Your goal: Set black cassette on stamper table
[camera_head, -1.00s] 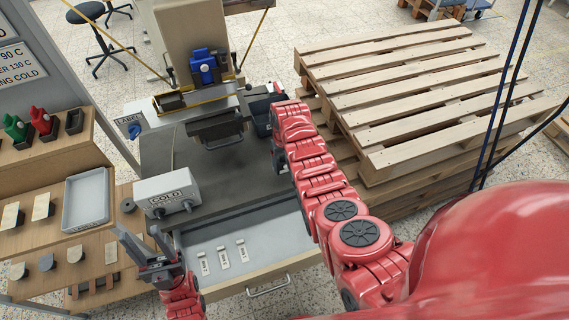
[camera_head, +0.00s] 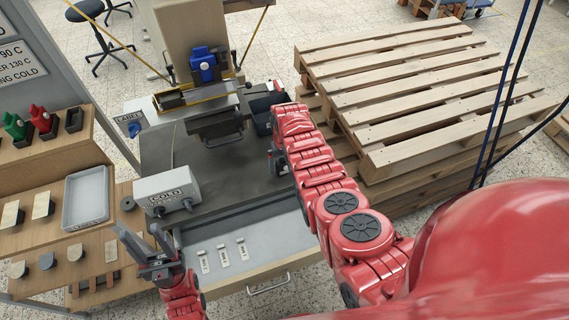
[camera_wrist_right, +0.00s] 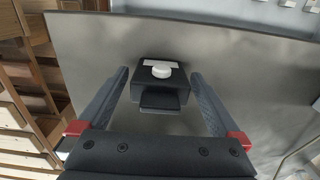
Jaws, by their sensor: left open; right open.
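The black cassette (camera_wrist_right: 160,98), a small dark block with a white round knob and a white label strip, rests on the grey stamper table (camera_wrist_right: 235,60) in the right wrist view. My right gripper (camera_wrist_right: 160,74) is open, with one finger on each side of the cassette and gaps visible on both sides. In the head view the stamper table (camera_head: 240,169) is at the centre, and my right arm hides the cassette. My left gripper (camera_head: 137,231) is open and empty, beside the drawer at the lower left.
A COLD control box (camera_head: 166,188) stands on the table's left edge. The stamping head (camera_head: 218,125) is at the back, with a dark bin (camera_head: 262,112) beside it. An open drawer (camera_head: 262,240) holds small labelled plates. Stacked pallets (camera_head: 420,95) stand at right.

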